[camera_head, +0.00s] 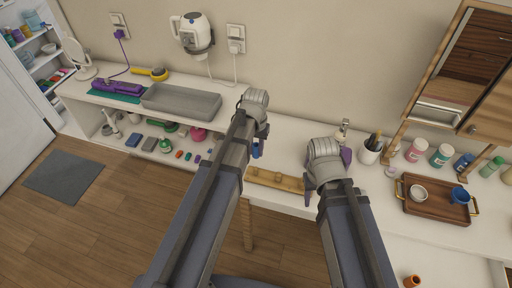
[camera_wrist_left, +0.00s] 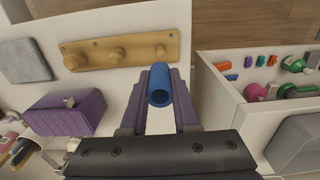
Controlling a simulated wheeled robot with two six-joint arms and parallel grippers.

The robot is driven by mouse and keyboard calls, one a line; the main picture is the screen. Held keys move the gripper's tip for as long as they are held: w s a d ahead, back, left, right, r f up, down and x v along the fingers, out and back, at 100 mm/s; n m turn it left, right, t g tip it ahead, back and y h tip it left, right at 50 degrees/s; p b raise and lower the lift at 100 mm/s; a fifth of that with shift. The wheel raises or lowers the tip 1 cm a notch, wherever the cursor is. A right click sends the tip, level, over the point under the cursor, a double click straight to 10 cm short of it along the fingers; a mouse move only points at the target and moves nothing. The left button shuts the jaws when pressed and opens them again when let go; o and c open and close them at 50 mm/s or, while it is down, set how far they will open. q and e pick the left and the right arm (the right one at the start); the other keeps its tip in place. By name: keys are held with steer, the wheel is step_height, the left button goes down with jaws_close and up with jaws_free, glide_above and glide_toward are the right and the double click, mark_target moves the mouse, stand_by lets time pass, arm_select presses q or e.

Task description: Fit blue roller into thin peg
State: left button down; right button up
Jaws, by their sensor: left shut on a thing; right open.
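The blue roller (camera_wrist_left: 159,88) is a hollow tube between the purple fingers of my left gripper (camera_wrist_left: 160,92), which is shut on it. In the head view the roller (camera_head: 257,150) hangs below my left gripper (camera_head: 255,140), over the counter edge. A wooden peg board (camera_wrist_left: 88,57) lies beyond the roller in the left wrist view, with three pegs of differing width. The roller is apart from the pegs. In the head view the peg board (camera_head: 275,180) is partly hidden by my left arm. My right gripper (camera_head: 318,180) is open at the board's right.
A grey tray (camera_head: 182,101) is on the left counter, above a shelf of small items. A brown tray (camera_head: 436,202) with cups is at the right. A brush cup (camera_head: 370,150) stands behind my right gripper.

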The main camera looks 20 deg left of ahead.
arm_select(q)
steer(key=shift+f, duration=0.15)
steer(key=b, duration=0.6)
glide_above(256, 168)
step_height(256, 168, down, 6)
steer(key=shift+w+a+r, duration=0.1)
steer(key=shift+r, duration=0.1)
steer(key=shift+f+b, duration=2.8)
steer(key=shift+f, duration=0.1)
stand_by(0.9)
steer(key=c, duration=0.6)
jaws_free()
step_height(256, 168, up, 8)
steer(key=p, duration=0.8)
steer(key=shift+f, duration=0.1)
steer(key=s+d+m, duration=0.1)
steer(key=s+d, duration=0.2)
steer(key=s, duration=0.1)
steer(key=s+d+m, duration=0.1)
steer(key=s+d, duration=0.3)
steer(key=s, duration=0.1)
steer(key=s+d+m+y, duration=0.1)
steer(key=s+d, duration=0.2)
steer(key=s, duration=0.2)
steer(key=shift+s+d, duration=0.1)
steer(key=shift+d, duration=0.15)
